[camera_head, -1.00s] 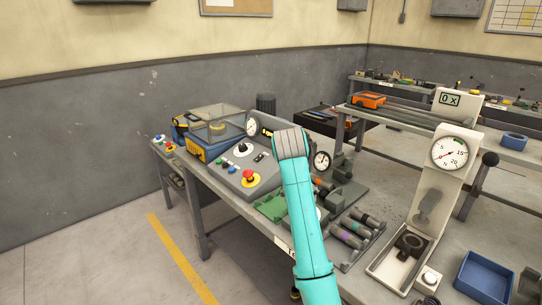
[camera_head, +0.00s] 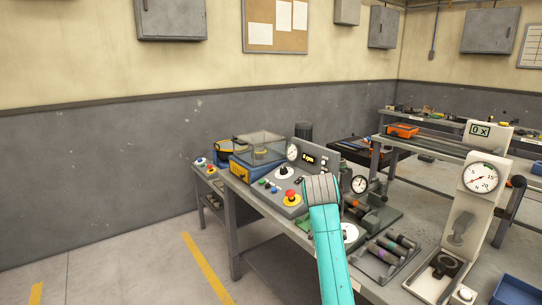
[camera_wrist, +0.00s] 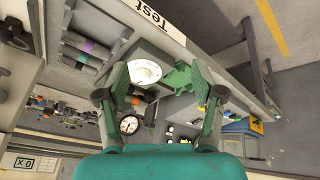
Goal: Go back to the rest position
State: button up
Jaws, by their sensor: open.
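My turquoise arm (camera_head: 331,250) reaches up over the front of the workbench in the head view, and its grey end hides part of the bench behind it. The fingers do not show there. In the wrist view my gripper (camera_wrist: 163,82) is open, with its two dark fingers spread apart and nothing held between them. Beyond the fingers lie a white round dial (camera_wrist: 146,71) and a green part (camera_wrist: 187,78) on the bench. The gripper appears apart from them.
A control panel with a red button (camera_head: 291,196) is left of my arm. A rack of cylinders (camera_head: 388,255) and a blue bin (camera_head: 515,292) lie near the front. The floor (camera_head: 120,260) at left is clear.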

jog(key=s+d+f+n+t, duration=0.1)
jog(key=s+f, duration=0.3)
jog(key=f, duration=0.7)
jog(key=s+d+f+n+t, duration=0.1)
jog(key=s+f, duration=0.4)
jog(key=f, duration=0.6)
jog(key=s+f+t+y, duration=0.1)
jog(key=s+f+t, duration=0.1)
jog(key=s+f, duration=0.55)
jog(key=s+f+t+y, duration=0.1)
jog(key=s+f, duration=0.3)
jog(key=s, duration=0.6)
jog(key=s+r+t, duration=0.1)
jog(key=s+r, duration=0.1)
jog(key=s, duration=0.9)
jog(key=s+r+t, duration=0.2)
jog(key=s, duration=0.8)
jog(key=s+r+t, duration=0.2)
jog(key=s+r, duration=1.2)
jog(key=shift+s+d+r+y, duration=0.25)
jog(key=shift+s+r+y, duration=0.1)
jog(key=shift+y, duration=0.05)
jog(key=shift+c, duration=0.3)
